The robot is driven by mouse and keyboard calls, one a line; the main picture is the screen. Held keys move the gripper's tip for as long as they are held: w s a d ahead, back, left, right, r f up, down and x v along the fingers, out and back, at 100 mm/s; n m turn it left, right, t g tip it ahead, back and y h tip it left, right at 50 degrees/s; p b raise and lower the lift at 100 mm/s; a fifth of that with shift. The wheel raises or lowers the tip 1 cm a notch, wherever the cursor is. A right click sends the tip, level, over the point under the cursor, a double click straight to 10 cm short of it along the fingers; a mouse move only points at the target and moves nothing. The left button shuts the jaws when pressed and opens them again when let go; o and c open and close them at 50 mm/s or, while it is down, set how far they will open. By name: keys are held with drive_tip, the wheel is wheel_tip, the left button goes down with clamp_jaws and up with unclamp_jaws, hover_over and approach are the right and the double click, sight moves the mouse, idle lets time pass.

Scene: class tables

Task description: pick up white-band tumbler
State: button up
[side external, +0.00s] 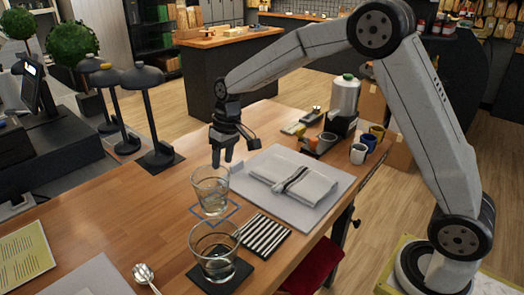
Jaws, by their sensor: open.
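Two clear glass tumblers stand upright on the wooden table (130,215). The farther tumbler (211,192) is on a blue-edged coaster (234,211). The nearer, wider tumbler (215,250) is on a black coaster (243,272). I cannot make out a white band clearly on either one. My gripper (222,163) points down just above and behind the farther tumbler. It is open and empty, with its fingertips close to that tumbler's rim; I cannot tell the exact gap.
A folded napkin (305,184) lies on a grey placemat (330,205) to the right. A striped coaster (265,235) lies beside the tumblers. Small cups (358,153) and a dispenser (344,98) stand farther back. A spoon (143,273) lies at front left. Black lamps (146,100) stand behind the table.

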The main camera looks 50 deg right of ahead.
sight(221, 182)
drive_tip(key=shift+w+a+f, duration=0.1)
drive_tip(key=shift+a+f, duration=0.05)
drive_tip(key=shift+f, duration=1.1)
drive_tip(key=shift+w+a+f, duration=0.1)
drive_tip(key=shift+a+f, duration=0.1)
drive_tip(key=shift+f, duration=1.05)
drive_tip(key=shift+a+f, duration=0.15)
drive_tip(key=shift+f, duration=1.1)
clamp_jaws()
